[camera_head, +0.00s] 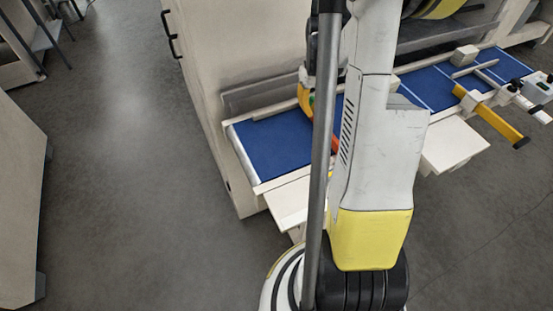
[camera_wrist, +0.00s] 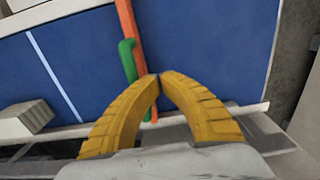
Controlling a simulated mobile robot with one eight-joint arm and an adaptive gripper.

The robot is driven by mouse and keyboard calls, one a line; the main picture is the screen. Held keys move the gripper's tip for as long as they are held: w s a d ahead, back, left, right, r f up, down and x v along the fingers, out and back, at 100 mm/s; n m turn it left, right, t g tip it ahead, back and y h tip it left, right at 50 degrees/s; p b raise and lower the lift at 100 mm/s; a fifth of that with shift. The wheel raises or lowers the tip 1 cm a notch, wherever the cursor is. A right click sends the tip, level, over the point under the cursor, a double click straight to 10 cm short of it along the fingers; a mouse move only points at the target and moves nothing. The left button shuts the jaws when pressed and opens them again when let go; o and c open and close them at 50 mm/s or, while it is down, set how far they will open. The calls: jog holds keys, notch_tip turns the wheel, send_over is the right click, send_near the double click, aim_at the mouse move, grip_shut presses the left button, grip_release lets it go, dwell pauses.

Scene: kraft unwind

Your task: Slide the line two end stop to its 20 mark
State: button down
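A blue belt bed (camera_head: 270,143) lies between pale rails, and it fills much of the wrist view (camera_wrist: 205,45). An orange bar (camera_wrist: 131,25) with a green hooked handle (camera_wrist: 127,58) crosses it; this looks like an end stop. In the head view a bit of the orange bar (camera_head: 334,145) shows beside my arm. My gripper (camera_wrist: 158,76) has its yellow fingertips together over the bar, just right of the green handle. I see nothing pinched between the tips. In the head view my gripper (camera_head: 304,98) is partly hidden. No numbers are readable.
A pale block (camera_wrist: 28,118) sits on the near rail, left of my gripper in the wrist view. A white line (camera_wrist: 52,75) crosses the blue bed. A yellow bar (camera_head: 490,115) juts out at the right. Pale shelves (camera_head: 455,146) stick out in front; grey floor at left is clear.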

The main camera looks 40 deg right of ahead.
jog(key=shift+w+a, duration=0.2)
jog(key=shift+a, duration=0.65)
notch_tip(320, 180, up, 9)
jog(key=p, duration=0.5)
dwell(0.4)
